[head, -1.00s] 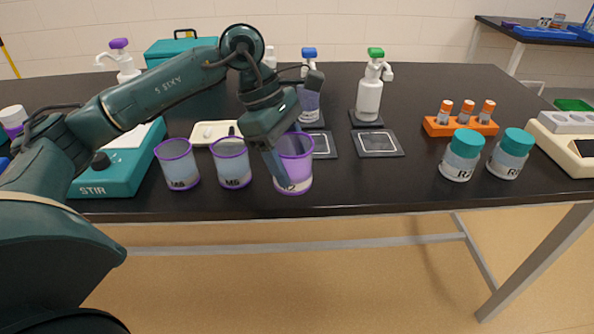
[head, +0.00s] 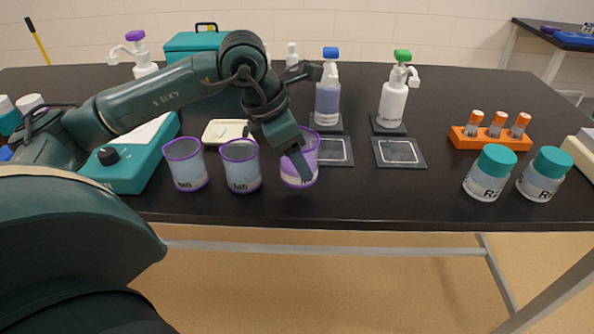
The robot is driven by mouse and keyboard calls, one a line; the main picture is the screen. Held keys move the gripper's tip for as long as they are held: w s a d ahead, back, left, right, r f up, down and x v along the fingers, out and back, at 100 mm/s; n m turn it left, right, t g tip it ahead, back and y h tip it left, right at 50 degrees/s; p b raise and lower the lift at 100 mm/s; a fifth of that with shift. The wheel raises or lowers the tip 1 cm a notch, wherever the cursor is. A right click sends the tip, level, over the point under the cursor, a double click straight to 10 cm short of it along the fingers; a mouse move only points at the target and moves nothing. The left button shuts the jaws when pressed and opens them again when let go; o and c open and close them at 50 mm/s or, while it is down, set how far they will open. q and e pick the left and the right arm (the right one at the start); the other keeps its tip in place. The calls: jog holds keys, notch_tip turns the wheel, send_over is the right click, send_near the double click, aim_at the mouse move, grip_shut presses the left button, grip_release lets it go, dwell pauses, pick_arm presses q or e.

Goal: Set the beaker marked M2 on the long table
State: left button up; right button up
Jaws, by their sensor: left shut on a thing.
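My left gripper (head: 294,158) reaches down from the left and is shut on a purple-rimmed beaker (head: 311,158) with purple contents. The beaker is upright, near the front edge of the black-topped table (head: 400,200). A finger covers most of its label, so I cannot read the marking. I cannot tell whether its base touches the table. Two similar beakers with paler blue contents stand to its left, one in the middle (head: 242,168) and one further left (head: 186,167). Their labels are too small to read surely. My right gripper is not in view.
Behind the beakers stand a blue-topped pump bottle (head: 327,95), a green-topped one (head: 394,100) and a dark square pad (head: 399,153). Teal-lidded jars (head: 491,173) and an orange rack (head: 490,137) stand right. A teal stirrer (head: 125,175) is left. Another table (head: 550,40) is far right.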

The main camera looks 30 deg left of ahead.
pick_arm(q)
jog(key=shift+f, duration=1.9)
jog(key=shift+f+b, duration=0.15)
jog(key=shift+b, duration=0.2)
jog(key=o, duration=1)
jog(key=shift+o, duration=0.2)
jog(key=p+v, duration=0.1)
jog(key=v, duration=1.1)
